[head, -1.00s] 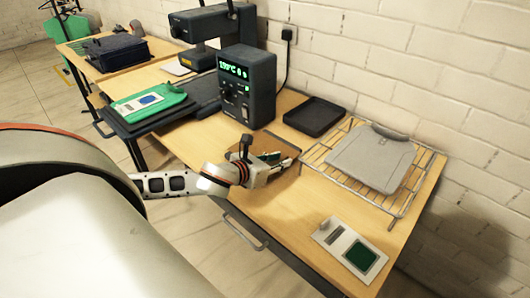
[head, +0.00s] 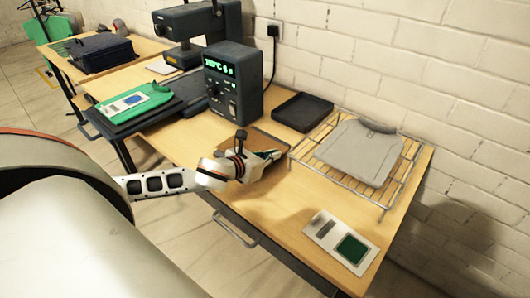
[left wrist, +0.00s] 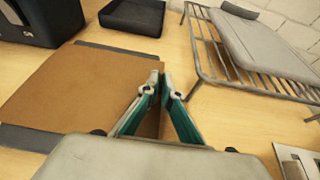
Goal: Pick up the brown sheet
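The brown sheet (left wrist: 75,95) lies flat on a thin dark board (left wrist: 25,137) in the left wrist view, its right edge reaching between my fingers. In the head view the sheet (head: 266,139) is partly hidden behind my left gripper (head: 274,155). In the left wrist view the fingertips of my left gripper (left wrist: 161,84) are close together at the sheet's right edge, with brown sheet between them. It looks shut on that edge. My right gripper is in neither view.
A wire rack (head: 385,205) with a grey garment-shaped plate (head: 360,152) stands to the right. A black tray (head: 302,112) and a dark control box (head: 233,85) are behind. A white device with a green pad (head: 340,241) lies at the front right.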

